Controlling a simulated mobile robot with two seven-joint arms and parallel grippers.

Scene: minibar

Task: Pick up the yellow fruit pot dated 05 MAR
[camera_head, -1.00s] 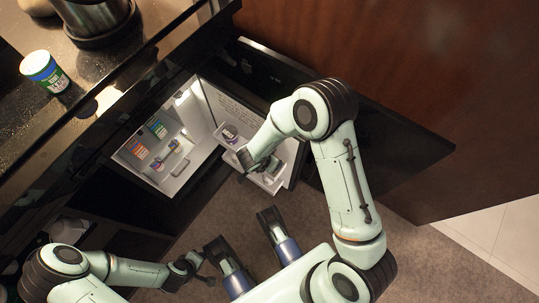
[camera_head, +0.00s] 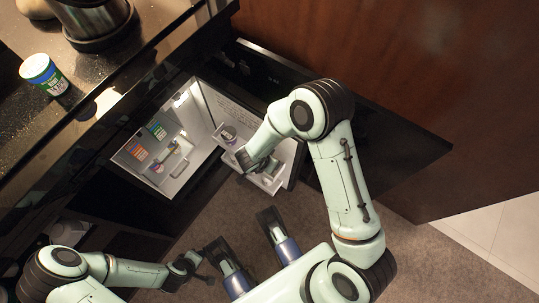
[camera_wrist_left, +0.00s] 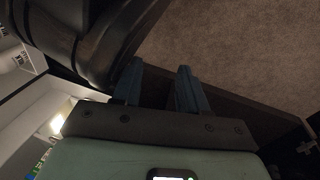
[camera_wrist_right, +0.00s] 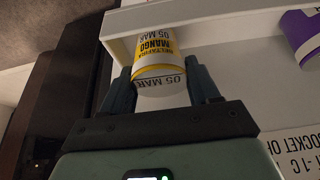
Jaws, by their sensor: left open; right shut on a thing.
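The yellow fruit pot (camera_wrist_right: 157,57), a white cup with a yellow band marked MANGO and 05 MAR, is in the right wrist view. My right gripper (camera_wrist_right: 160,76) is shut around it, one finger on each side, beside the white wall of a door shelf. In the head view my right gripper (camera_head: 258,163) is at the shelf of the open minibar door, and it largely hides the pot. My left gripper (camera_wrist_left: 158,78) is empty with its fingers apart, low over the floor, with the carpet beyond.
A purple-banded pot (camera_wrist_right: 301,37) stands in the door shelf (camera_wrist_right: 215,22) near the held pot. Inside the minibar are a green pot (camera_head: 157,129) and an orange pot (camera_head: 138,150). A white-and-green tub (camera_head: 44,73) stands on the counter. Wood panelling (camera_head: 400,90) is at right.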

